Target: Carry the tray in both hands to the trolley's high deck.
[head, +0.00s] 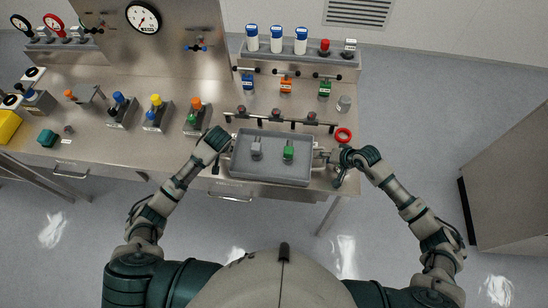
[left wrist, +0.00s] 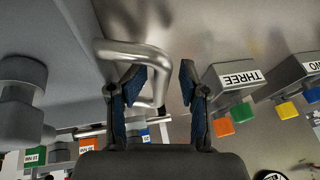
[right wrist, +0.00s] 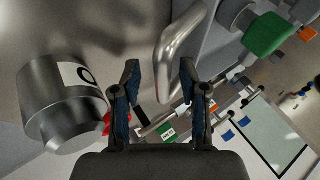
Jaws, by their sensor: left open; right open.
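The grey tray (head: 272,179) lies on the steel bench near its front edge. It carries a grey block-like part (head: 256,149) and a green-topped part (head: 289,153). My left gripper (head: 226,160) is at the tray's left end. In the left wrist view, the tray's bent metal handle (left wrist: 135,52) reaches between its open fingers (left wrist: 162,85). My right gripper (head: 331,160) is at the right end. In the right wrist view, the other handle (right wrist: 176,42) lies between its open fingers (right wrist: 159,85). Neither gripper is closed on a handle. I cannot identify a trolley.
A red ring (head: 343,135) and a grey cylinder (head: 344,103) are near my right gripper. A rail with several dark knobs (head: 275,120) runs just behind the tray. Colour-capped valve blocks (head: 157,114) stand to the left. A large grey cabinet (head: 515,180) stands at right, across open floor.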

